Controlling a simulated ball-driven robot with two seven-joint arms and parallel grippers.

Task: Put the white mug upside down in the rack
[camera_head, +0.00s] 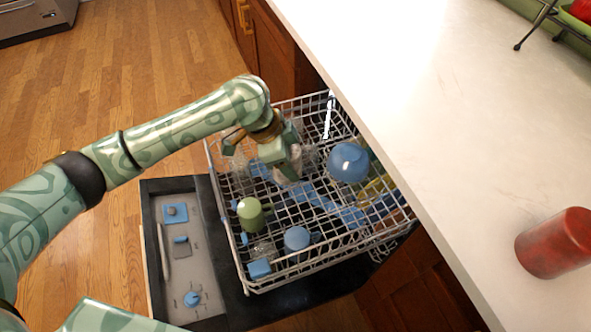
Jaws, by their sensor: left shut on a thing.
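My left gripper (283,156) reaches from the left over the upper wire rack (245,279) of the dishwasher. It points down and is shut on the white mug (290,167), which is mostly hidden behind the gripper. Only a pale part of the mug shows, low among the tines near the middle of the rack. I cannot tell which way up the mug is or whether it touches the wires. My right gripper is not in view.
The rack also holds a green mug (250,213), a blue mug (297,239), a blue bowl (348,163) and clear glasses. The open dishwasher door (180,262) lies below. A white counter (440,120) with a red canister (555,243) borders the rack on the right.

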